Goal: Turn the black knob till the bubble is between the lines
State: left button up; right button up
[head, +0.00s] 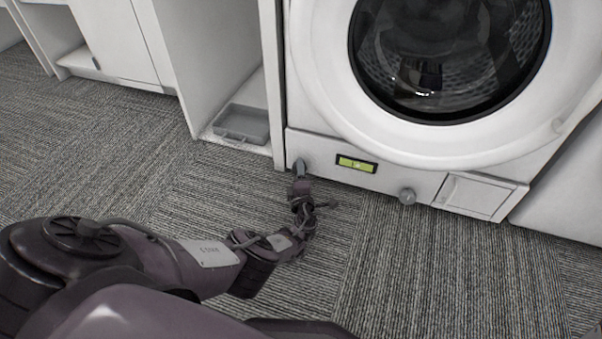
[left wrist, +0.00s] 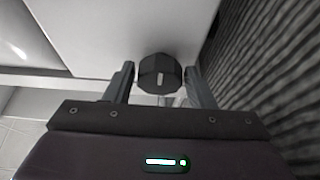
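The black knob (left wrist: 160,73) shows in the left wrist view as a dark, faceted knob with a pale mark on its face. My left gripper (left wrist: 160,70) is open, with one finger on each side of the knob and a small gap showing at both sides. In the head view my left gripper (head: 300,168) is at the lower left of the washing machine's front, and it hides the knob there. The green level vial (head: 357,164) in a dark frame is just right of it. Its bubble and lines are too small to read. My right gripper is not in view.
The white washing machine (head: 430,150) has a round glass door above the vial. A grey tray (head: 242,124) lies in the cabinet to the left. The carpet in front is clear.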

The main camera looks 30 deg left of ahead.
pick_arm(q)
jog(key=o, duration=0.3)
jog(key=shift+s+d, duration=0.1)
jog(key=shift+d, duration=0.05)
jog(key=p+v, duration=0.3)
jog(key=v, duration=0.3)
jog(key=shift+s+d+r+p, duration=0.1)
jog(key=shift+p, duration=0.25)
jog(key=shift+s+d, duration=0.35)
jog(key=shift+s, duration=0.15)
